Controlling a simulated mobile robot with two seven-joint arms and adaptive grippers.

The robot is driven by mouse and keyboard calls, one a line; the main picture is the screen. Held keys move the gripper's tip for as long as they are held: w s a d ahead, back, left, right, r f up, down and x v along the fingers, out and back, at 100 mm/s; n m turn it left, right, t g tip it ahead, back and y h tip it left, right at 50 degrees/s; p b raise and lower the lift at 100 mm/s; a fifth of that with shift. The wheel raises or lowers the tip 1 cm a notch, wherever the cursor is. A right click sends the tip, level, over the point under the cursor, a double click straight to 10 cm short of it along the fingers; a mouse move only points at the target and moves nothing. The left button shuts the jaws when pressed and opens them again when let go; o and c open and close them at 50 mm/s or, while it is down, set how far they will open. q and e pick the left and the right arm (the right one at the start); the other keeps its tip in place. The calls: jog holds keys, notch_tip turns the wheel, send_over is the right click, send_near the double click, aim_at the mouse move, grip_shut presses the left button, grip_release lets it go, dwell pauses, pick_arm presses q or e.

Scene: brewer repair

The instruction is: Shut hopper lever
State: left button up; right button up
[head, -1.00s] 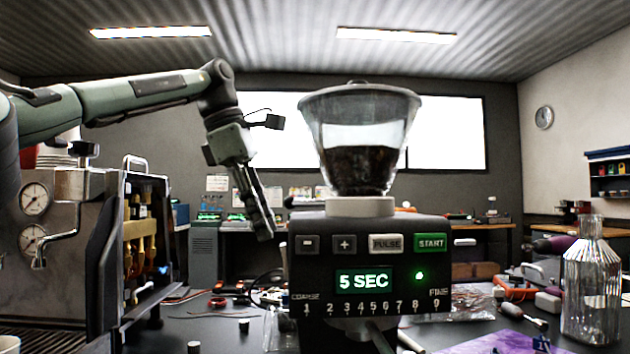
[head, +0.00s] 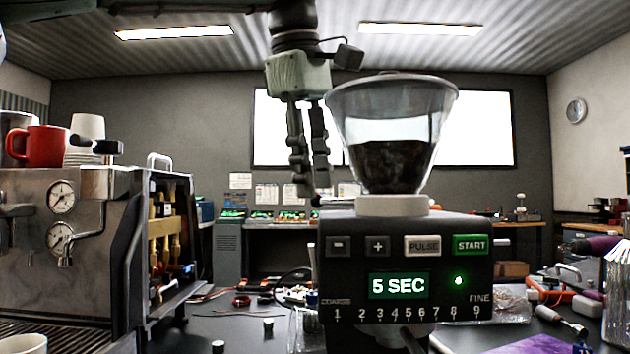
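The grinder (head: 405,265) stands at centre with its clear hopper (head: 392,120) on a white collar (head: 392,205). Dark beans fill the hopper's lower part. A small dark piece (head: 318,201), which may be the hopper lever, shows left of the collar; its position is hard to read. My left gripper (head: 311,188) points down just left of the hopper, its fingertips close to that dark piece. I cannot tell whether they touch it. The two fingers lie close together with a narrow gap higher up; how far they are open is unclear. My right gripper is not in view.
An espresso machine (head: 95,245) with a red mug (head: 35,147) and cups on top stands at left. Small items lie on the bench left of the grinder.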

pick_arm(q)
jog(key=shift+w+d+f, duration=0.1)
jog(key=shift+f, duration=0.5)
grip_shut()
